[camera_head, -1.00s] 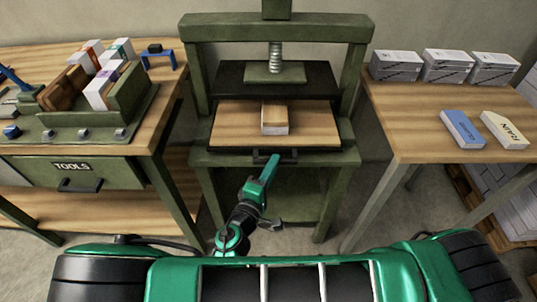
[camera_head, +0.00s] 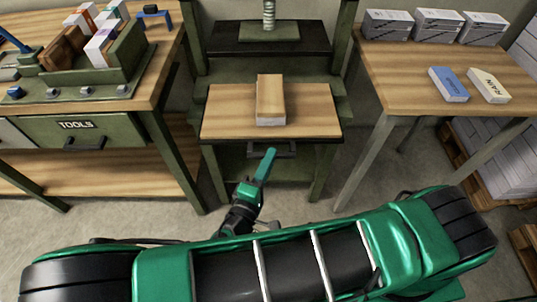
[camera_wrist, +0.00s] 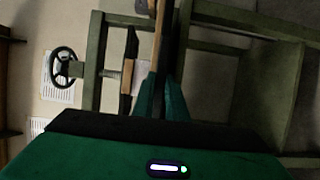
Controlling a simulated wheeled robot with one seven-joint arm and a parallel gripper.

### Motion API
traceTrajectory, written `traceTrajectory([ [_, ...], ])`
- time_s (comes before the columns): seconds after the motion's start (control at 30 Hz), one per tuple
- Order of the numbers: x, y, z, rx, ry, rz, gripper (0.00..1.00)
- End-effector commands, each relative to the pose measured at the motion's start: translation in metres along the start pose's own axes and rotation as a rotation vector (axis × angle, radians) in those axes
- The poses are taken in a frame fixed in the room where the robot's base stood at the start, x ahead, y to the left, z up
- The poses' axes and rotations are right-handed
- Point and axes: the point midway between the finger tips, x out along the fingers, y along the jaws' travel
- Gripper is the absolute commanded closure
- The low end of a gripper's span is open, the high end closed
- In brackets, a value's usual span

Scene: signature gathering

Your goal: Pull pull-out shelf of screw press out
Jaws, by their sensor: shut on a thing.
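The screw press (camera_head: 198,62) is a green frame with a screw and a pressing plate (camera_head: 268,33) at the centre of the head view. Its pull-out shelf (camera_head: 222,112), a wooden board with a dark edge, sticks out of the frame towards me. A wood-coloured block with pale page edges (camera_head: 270,95) lies on it. My gripper (camera_head: 268,156) is at the black handle (camera_head: 287,152) under the shelf's front edge and shut on it. In the wrist view my gripper (camera_wrist: 160,85) meets the shelf (camera_wrist: 157,40), seen edge-on; the grip itself is mostly hidden.
A tool bench (camera_head: 150,97) with a drawer and a rack of books stands left. A wooden table (camera_head: 405,88) with grey stacks, a blue book (camera_head: 448,84) and a cream book (camera_head: 488,86) stands right. Bare floor (camera_head: 335,208) lies between me and the press.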

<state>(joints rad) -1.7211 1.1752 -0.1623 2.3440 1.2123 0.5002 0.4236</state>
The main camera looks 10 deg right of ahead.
Motion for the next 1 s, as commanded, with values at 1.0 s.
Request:
traceTrajectory([
  [1.0, 0.005, 0.041, 0.005, 0.002, -0.013, -0.004, 0.63],
])
